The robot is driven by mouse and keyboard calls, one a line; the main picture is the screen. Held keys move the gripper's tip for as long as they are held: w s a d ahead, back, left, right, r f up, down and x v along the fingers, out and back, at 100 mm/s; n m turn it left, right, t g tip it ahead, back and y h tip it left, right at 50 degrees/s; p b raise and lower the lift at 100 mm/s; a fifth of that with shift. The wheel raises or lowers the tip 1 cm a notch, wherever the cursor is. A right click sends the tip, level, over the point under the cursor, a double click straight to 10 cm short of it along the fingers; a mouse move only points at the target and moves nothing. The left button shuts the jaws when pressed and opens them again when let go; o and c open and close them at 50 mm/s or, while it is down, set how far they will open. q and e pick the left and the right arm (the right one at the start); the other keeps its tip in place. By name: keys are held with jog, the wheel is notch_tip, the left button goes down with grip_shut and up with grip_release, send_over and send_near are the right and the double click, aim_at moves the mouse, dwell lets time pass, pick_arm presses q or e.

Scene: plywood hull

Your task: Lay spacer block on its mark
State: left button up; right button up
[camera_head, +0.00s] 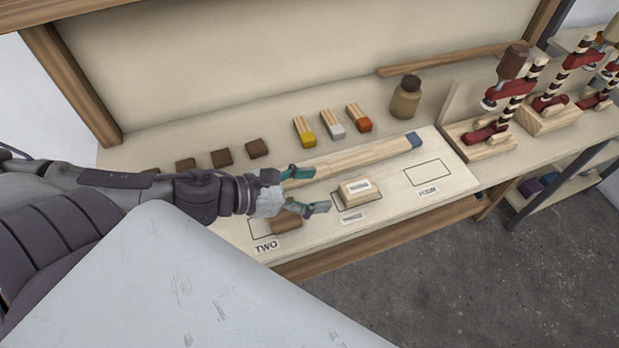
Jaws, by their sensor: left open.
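A pale wooden block (356,190) with a small label on top lies on the middle outlined mark of the light board (385,205). A brown block (287,222) lies at the mark labelled TWO (266,245), partly hidden by my gripper. The outlined mark labelled FOUR (428,172) is empty. I cannot tell which block is the spacer block. My left gripper (309,190) is open, its teal-tipped fingers apart, just left of the pale block, with nothing seen between the tips. My right gripper is not in view.
A long wooden bar with a blue end (413,141) lies behind the marks. Behind it are yellow-, grey- and red-ended blocks (332,124), several dark brown blocks (222,157) and a brown jar (406,98). Red clamps on wooden bases (490,141) stand at the right.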

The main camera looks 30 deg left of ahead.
pick_arm(q)
jog(key=shift+s+a+r, duration=0.15)
jog(key=shift+s, duration=0.15)
jog(key=shift+r, duration=0.1)
dwell(0.4)
